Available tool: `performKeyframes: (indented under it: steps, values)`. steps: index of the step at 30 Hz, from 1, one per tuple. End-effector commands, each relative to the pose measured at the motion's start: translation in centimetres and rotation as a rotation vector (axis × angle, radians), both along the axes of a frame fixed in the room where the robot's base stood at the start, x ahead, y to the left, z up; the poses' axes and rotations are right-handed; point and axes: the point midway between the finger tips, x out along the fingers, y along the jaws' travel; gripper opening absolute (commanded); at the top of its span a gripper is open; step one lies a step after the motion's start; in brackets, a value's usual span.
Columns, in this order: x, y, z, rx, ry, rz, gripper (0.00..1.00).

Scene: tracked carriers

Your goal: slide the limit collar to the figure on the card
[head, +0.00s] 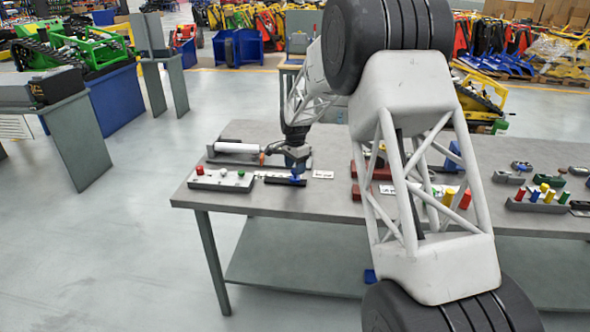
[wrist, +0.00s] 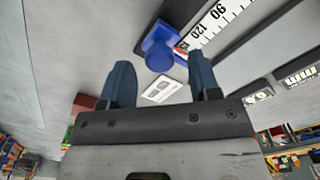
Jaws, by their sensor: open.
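The blue limit collar (wrist: 158,48), with a round knob, sits on a dark rail beside a white scale (wrist: 208,24) in the wrist view. The scale reads 90 and 120, and the collar is by the 120 end. In the head view the collar (head: 298,179) is on the dark rail (head: 276,181), partly under my gripper (head: 297,166). My gripper (wrist: 160,64) is open, its blue fingers either side of the knob in the picture; I cannot tell whether they touch it. A small white card (wrist: 164,90) shows between the fingers; its print is unreadable.
A grey block with red, white and green knobs (head: 222,179) stands left of the rail. A white cylinder on a dark base (head: 236,147) lies behind it. Red blocks (head: 378,172) stand to the right. The table's front left edge (head: 200,204) is bare.

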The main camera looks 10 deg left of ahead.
Motion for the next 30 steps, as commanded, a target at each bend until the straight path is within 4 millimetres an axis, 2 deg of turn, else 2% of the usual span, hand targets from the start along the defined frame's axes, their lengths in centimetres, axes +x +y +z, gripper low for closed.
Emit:
performKeyframes:
  steps: [6, 15, 17, 26, 27, 30]
  values:
    - [-0.02, -0.01, -1.27, -0.001, 0.001, 0.0, 0.56]
    - [-0.03, -0.01, -1.39, -0.001, 0.001, 0.0, 0.56]
    - [-0.03, -0.01, -1.39, -0.001, 0.001, 0.0, 0.49]
    - [-0.03, -0.01, -1.39, -0.001, 0.001, 0.0, 0.03]
    - [-0.03, -0.01, -1.39, -0.001, 0.001, 0.0, 0.0]
    - [-0.03, 0.01, -1.39, -0.001, 0.001, 0.0, 0.0]
